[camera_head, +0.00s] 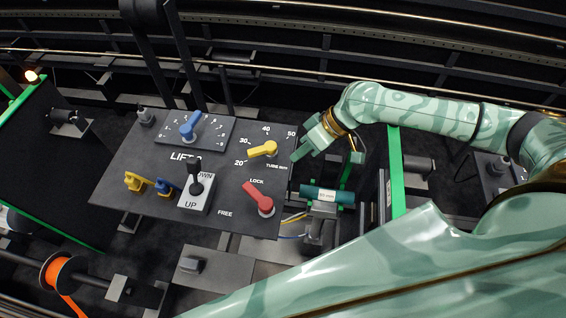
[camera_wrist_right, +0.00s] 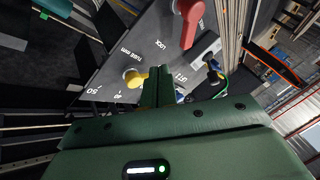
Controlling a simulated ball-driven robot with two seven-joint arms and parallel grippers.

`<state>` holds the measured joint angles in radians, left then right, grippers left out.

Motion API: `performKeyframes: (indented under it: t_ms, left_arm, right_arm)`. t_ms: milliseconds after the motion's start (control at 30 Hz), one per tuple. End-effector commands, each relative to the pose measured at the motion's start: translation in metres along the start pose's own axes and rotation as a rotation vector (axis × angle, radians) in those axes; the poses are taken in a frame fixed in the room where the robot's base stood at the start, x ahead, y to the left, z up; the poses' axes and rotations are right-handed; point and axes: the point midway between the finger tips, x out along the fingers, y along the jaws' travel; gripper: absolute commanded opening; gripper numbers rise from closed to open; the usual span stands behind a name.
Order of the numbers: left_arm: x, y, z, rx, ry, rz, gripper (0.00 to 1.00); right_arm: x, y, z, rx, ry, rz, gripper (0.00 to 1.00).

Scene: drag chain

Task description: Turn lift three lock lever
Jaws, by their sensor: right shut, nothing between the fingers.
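The red lock lever (camera_head: 256,196) is on the dark lift panel (camera_head: 140,205), near its lower right. It points up and left from its pivot, toward the word LOCK; FREE is printed at lower left. In the right wrist view the red lever (camera_wrist_right: 189,25) is at the top. My right gripper (camera_head: 297,156) is shut and empty near the panel's right edge, above and right of the lever. In the right wrist view its shut fingers (camera_wrist_right: 158,88) are beside the yellow tube-size lever (camera_wrist_right: 135,78). My left gripper is not in view.
The panel also carries the yellow lever (camera_head: 263,149), a blue lever (camera_head: 190,126) on a dial, a black UP/DOWN joystick (camera_head: 196,187) and small yellow and blue connectors at lower left.

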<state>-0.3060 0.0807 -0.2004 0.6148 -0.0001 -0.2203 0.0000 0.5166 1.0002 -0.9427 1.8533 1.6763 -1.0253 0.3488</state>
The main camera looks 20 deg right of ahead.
Motion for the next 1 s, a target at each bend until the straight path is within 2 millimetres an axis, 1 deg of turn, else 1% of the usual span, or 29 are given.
performKeyframes:
  t_ms: [167, 400, 467, 600, 700, 800, 1000]
  left_arm:
    - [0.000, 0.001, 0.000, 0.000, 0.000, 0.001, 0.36]
    - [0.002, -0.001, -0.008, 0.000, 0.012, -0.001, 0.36]
    - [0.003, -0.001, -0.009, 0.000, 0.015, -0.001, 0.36]
    - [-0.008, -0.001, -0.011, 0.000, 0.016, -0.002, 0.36]
    - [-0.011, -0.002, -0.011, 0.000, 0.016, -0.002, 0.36]
    - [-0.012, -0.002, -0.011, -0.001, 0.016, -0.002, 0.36]
    - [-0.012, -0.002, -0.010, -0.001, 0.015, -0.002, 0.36]
  right_arm:
    - [0.031, -0.002, 0.000, 0.001, 0.001, -0.004, 0.00]
    - [0.083, -0.002, -0.001, 0.002, 0.002, -0.003, 0.00]
    - [0.095, -0.002, 0.000, 0.002, 0.002, -0.004, 0.00]
    - [0.102, -0.023, -0.002, -0.002, 0.004, -0.003, 0.00]
    - [0.107, -0.031, -0.002, -0.001, 0.003, -0.001, 0.00]
    - [0.110, -0.035, -0.001, 0.001, 0.004, -0.001, 0.00]
    - [0.111, -0.037, -0.001, 0.000, 0.004, 0.000, 0.00]
